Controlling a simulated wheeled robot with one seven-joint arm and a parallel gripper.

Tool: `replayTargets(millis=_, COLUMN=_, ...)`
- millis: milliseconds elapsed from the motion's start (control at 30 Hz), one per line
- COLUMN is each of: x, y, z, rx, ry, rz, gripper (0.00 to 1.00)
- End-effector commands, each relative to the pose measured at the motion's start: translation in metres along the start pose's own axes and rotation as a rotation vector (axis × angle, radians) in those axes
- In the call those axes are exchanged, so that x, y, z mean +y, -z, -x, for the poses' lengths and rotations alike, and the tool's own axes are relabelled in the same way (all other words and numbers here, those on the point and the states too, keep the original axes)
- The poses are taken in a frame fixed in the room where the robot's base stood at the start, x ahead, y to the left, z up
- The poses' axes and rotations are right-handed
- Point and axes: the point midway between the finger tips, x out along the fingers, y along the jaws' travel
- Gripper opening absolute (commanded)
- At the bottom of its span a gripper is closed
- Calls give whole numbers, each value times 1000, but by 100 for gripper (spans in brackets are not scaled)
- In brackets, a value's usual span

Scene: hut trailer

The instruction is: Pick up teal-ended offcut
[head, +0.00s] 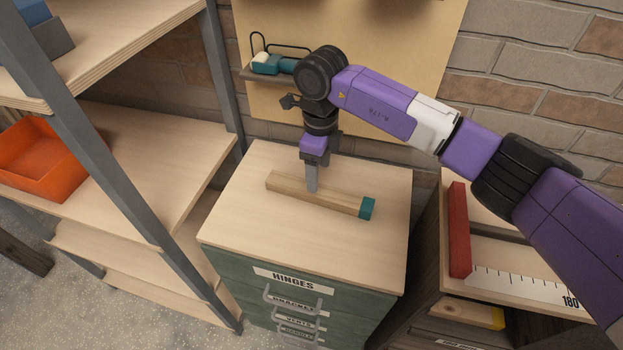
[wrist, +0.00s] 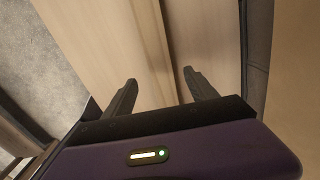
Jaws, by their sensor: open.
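The teal-ended offcut (head: 345,202) is a long pale wooden block with a teal right end. It lies flat and slantwise on top of the green drawer cabinet (head: 240,225). My gripper (head: 312,183) points down over the offcut's middle, left of the teal end. One finger shows in front of the block's near side; the far finger is hidden in the head view. In the wrist view my gripper (wrist: 161,86) has its fingers apart, with the offcut (wrist: 157,50) running between them. Contact cannot be told. The teal end is out of the wrist view.
A shelf rack with a grey upright (head: 95,130) and an orange bin (head: 40,158) stands left. At right is a bench with a red bar (head: 459,230) and a white scale (head: 530,288).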

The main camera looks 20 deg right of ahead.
Motion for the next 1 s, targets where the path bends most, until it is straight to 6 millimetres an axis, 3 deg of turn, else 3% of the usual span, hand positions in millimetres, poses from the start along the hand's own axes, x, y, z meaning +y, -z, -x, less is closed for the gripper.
replayTargets(millis=433, x=2, y=3, z=-36, rx=3, ry=-3, rz=0, gripper=66)
replayTargets(millis=700, x=4, y=6, z=-73, rx=3, ry=-2, rz=-1, gripper=66)
replayTargets(millis=1000, x=3, y=6, z=-78, rx=2, ry=1, rz=1, gripper=66)
